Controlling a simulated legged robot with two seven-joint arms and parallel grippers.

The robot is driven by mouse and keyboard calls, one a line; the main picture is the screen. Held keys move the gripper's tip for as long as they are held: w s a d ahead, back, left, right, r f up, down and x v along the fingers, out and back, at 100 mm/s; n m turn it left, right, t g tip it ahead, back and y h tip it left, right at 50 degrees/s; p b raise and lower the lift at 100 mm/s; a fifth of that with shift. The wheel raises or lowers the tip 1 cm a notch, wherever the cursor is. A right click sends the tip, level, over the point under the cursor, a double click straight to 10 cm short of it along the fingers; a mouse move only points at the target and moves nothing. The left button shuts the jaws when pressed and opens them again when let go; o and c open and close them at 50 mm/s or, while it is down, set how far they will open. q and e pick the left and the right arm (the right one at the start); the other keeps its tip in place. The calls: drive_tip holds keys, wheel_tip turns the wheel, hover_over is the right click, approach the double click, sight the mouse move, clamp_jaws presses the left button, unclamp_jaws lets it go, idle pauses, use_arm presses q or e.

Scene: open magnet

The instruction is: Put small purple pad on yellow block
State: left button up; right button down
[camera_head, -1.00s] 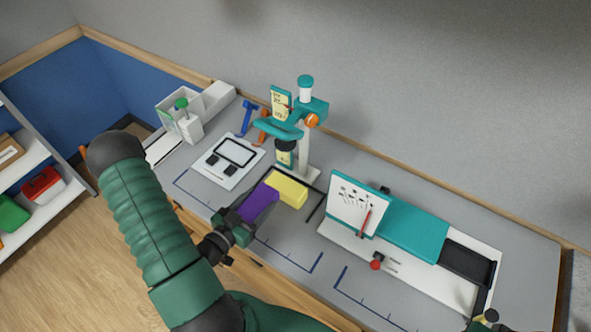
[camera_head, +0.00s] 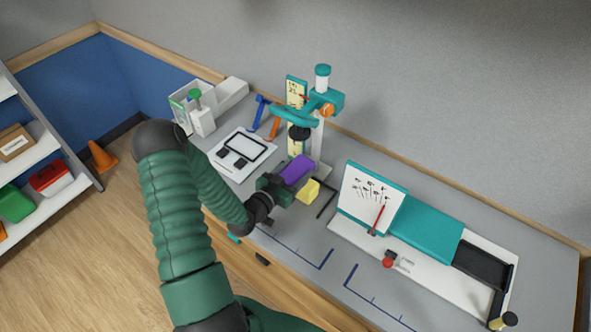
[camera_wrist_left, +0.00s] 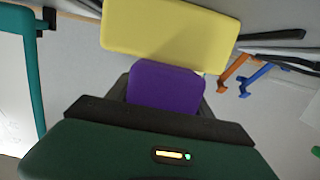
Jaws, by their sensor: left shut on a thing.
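The small purple pad (camera_head: 297,168) is held in my left gripper (camera_head: 282,179), whose jaws are shut on it. In the head view, the pad covers part of the yellow block (camera_head: 309,190), which lies on the grey bench. In the left wrist view, the purple pad (camera_wrist_left: 165,88) sits between the fingers, and its far edge overlaps the near edge of the yellow block (camera_wrist_left: 168,35). I cannot tell whether the pad touches the block. My right gripper is not in view.
A teal and white stand (camera_head: 321,120) rises just behind the block. A white panel (camera_head: 370,198) and teal box (camera_head: 425,227) stand to the right.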

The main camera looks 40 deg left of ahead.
use_arm(q)
drive_tip(key=shift+w+d, duration=0.15)
drive_tip(key=shift+d, duration=0.2)
drive_tip(key=shift+d+f, duration=0.1)
drive_tip(key=o, duration=1.3)
drive_tip(key=shift+a, duration=0.45)
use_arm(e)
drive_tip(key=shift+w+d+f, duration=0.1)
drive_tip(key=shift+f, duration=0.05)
